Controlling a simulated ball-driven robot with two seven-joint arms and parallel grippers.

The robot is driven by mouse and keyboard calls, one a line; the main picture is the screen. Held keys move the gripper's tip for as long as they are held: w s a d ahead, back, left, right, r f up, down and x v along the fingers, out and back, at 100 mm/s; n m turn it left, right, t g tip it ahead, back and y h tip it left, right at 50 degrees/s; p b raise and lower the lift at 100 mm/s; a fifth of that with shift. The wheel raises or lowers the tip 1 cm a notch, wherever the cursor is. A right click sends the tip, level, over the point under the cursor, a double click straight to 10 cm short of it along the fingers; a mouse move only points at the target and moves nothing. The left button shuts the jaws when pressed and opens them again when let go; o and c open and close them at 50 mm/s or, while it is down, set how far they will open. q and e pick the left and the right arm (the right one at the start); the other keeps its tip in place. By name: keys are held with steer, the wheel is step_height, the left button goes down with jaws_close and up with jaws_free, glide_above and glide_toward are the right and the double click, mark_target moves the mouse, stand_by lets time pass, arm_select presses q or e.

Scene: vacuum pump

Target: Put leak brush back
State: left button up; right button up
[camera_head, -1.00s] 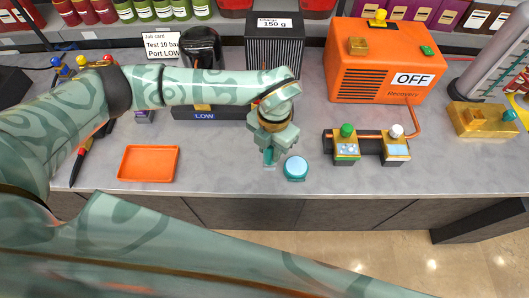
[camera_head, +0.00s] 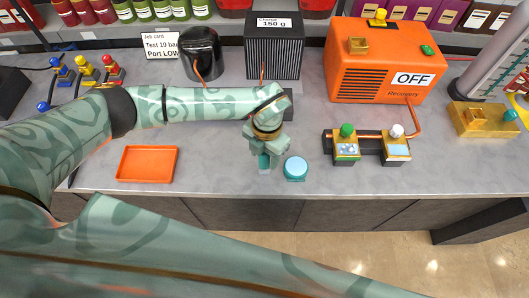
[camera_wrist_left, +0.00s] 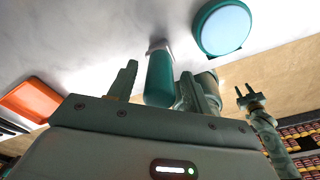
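The leak brush appears to be the teal cylinder with a whitish end (camera_wrist_left: 160,75) in the left wrist view. Its teal part (camera_head: 264,162) also shows just below my left gripper in the head view. My left gripper (camera_head: 266,150) is low over the front of the counter, with the teal cylinder between its fingers (camera_wrist_left: 160,85). A narrow gap shows beside the left finger; I cannot tell whether the fingers grip it. A round teal pot with a light blue top (camera_head: 295,168) stands just right of it. My right gripper (camera_wrist_left: 249,98) is in the wrist view's background, fingers apart.
An orange tray (camera_head: 147,164) lies left on the grey counter. A valve block with green and white knobs (camera_head: 367,147) stands right of the pot. The orange recovery machine (camera_head: 375,65) and black scale (camera_head: 274,50) are behind. Free counter lies between tray and gripper.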

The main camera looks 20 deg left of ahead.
arm_select(q)
steer(key=r, duration=0.8)
steer(key=r+p, duration=0.1)
steer(key=r, duration=0.3)
steer(key=shift+w+d+r, duration=0.15)
steer(key=shift+w, duration=0.25)
